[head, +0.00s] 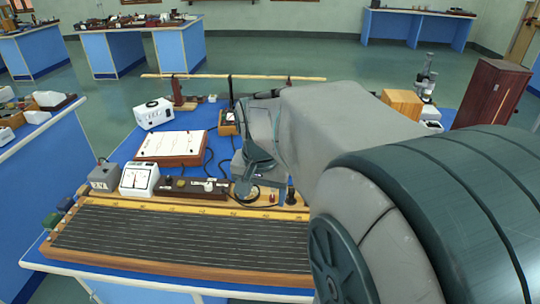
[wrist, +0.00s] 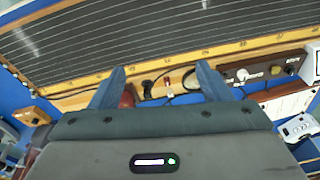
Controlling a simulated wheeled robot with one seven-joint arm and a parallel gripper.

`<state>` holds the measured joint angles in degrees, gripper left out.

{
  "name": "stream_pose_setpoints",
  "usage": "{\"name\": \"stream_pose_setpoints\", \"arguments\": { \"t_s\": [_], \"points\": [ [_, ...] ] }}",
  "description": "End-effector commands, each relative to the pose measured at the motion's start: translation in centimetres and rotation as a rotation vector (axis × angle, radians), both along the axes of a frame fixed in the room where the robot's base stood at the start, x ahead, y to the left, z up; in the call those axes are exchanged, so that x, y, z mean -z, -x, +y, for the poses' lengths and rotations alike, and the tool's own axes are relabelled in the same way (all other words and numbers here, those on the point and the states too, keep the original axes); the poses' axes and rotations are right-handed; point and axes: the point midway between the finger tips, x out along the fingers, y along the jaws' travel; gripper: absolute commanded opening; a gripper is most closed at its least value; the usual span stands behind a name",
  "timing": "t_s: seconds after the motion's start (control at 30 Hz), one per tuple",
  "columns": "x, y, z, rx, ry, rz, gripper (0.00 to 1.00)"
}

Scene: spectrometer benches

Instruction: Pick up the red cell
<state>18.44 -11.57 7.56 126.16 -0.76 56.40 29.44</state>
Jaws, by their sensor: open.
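At the left end of the long wire board, a small dull red block (head: 81,190) sits in a row behind a blue block (head: 65,204) and a green block (head: 52,220). It looks like the red cell, but it is small and partly hidden. My gripper (head: 246,188) is far to its right, above the bench near the board's back edge. In the wrist view my gripper (wrist: 160,78) is open, with nothing held between its fingers. A rounded red thing (wrist: 127,97) shows beside the left finger there, partly hidden; I cannot tell what it is.
The wire board (head: 180,240) fills the bench front. Behind it stand a grey box (head: 103,177), a white meter (head: 139,178) and a dark knobbed strip (head: 192,187). A paper-covered wooden box (head: 172,148) lies further back. Black cables run near my gripper. My arm hides the right side.

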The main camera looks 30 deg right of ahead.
Motion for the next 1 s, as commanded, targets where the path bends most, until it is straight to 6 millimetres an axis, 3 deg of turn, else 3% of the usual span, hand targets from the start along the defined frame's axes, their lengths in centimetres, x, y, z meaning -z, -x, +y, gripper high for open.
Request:
{"name": "stream_pose_setpoints", "arguments": {
  "t_s": [0.1, 0.23, 0.4, 0.53, 0.73, 1.0],
  "points": [
    [-0.2, -3.4, -4.5, 0.3, -0.046, 0.029, 0.71],
    [0.2, -6.4, -9.8, 0.625, -0.105, 0.05, 0.71],
    [1.4, -8.6, -16.9, 1.016, -0.19, 0.073, 0.71],
    [2.2, -9.0, -21.1, 1.238, -0.244, 0.084, 0.71],
    [3.1, -9.1, -24.2, 1.399, -0.286, 0.093, 0.71],
    [7.6, -9.3, -23.9, 1.414, -0.29, 0.099, 0.71]
  ]
}}
